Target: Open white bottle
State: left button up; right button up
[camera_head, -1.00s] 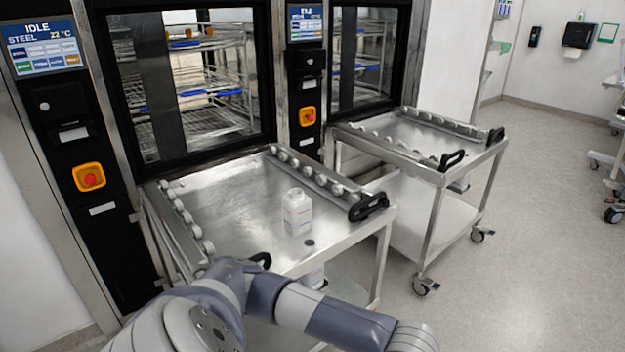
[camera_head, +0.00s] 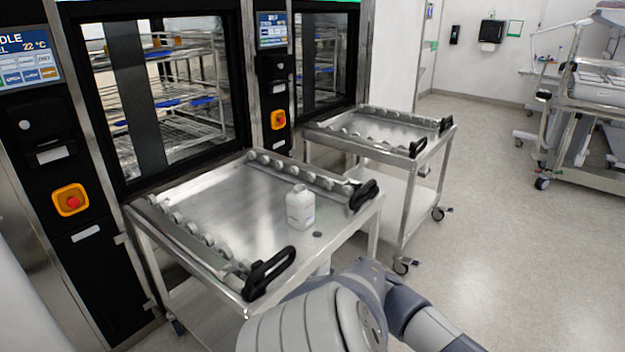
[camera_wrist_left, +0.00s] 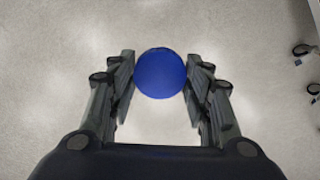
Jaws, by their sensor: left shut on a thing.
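The white bottle (camera_head: 300,208) stands upright on the steel top of the near cart (camera_head: 245,205), close to its front right side. Its narrow neck shows no coloured cap. A small dark disc (camera_head: 318,234) lies flat on the cart top just in front of the bottle. In the left wrist view, my left gripper (camera_wrist_left: 160,78) is shut on a round blue object (camera_wrist_left: 160,73), with a finger on each side. Only its round blue face shows, and the pale floor is behind it. This gripper is outside the head view, and my right gripper is in neither view.
Roller rails and black handles (camera_head: 268,274) edge the near cart. A second cart (camera_head: 385,135) stands behind it to the right. Washers with glass doors (camera_head: 160,90) line the left. Open floor (camera_head: 500,190) lies to the right, with a loaded rack (camera_head: 600,100) farther back.

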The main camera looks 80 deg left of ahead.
aim_at(299, 201)
jog(key=k+j+u, duration=0.2)
jog(key=k+j, duration=0.3)
jog(key=k+j+u, duration=0.25)
jog(key=k+j, duration=0.25)
jog(key=j, duration=0.1)
